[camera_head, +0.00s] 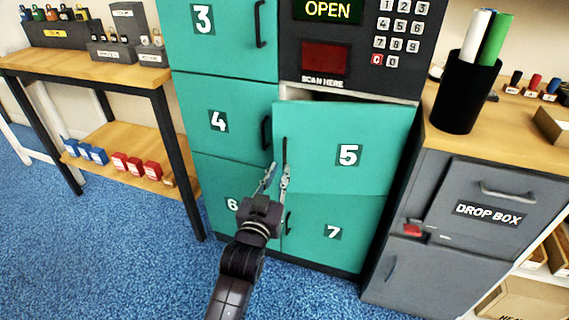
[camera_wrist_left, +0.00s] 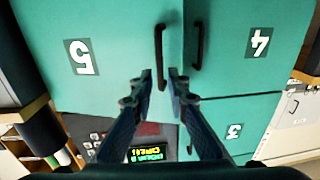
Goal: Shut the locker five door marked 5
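The locker five door (camera_head: 345,135) is teal with a white 5 on a dark plate, and stands slightly ajar, with a dark gap along its top edge. It also shows upside down in the wrist view (camera_wrist_left: 110,85). Its black vertical handle (camera_head: 285,151) is on its left side. My left gripper (camera_head: 277,172) is open at the lower part of this handle. In the wrist view the handle (camera_wrist_left: 160,45) lines up between the two fingertips (camera_wrist_left: 161,76); I cannot tell whether they touch it. My right gripper is not in view.
Locker doors 4 (camera_head: 220,110), 6 (camera_head: 215,190) and 7 (camera_head: 345,228) surround it, with a keypad panel (camera_head: 345,40) above. A grey drop box cabinet (camera_head: 480,180) stands close on the right, a wooden side table (camera_head: 100,68) on the left. The blue carpet (camera_head: 130,260) in front is clear.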

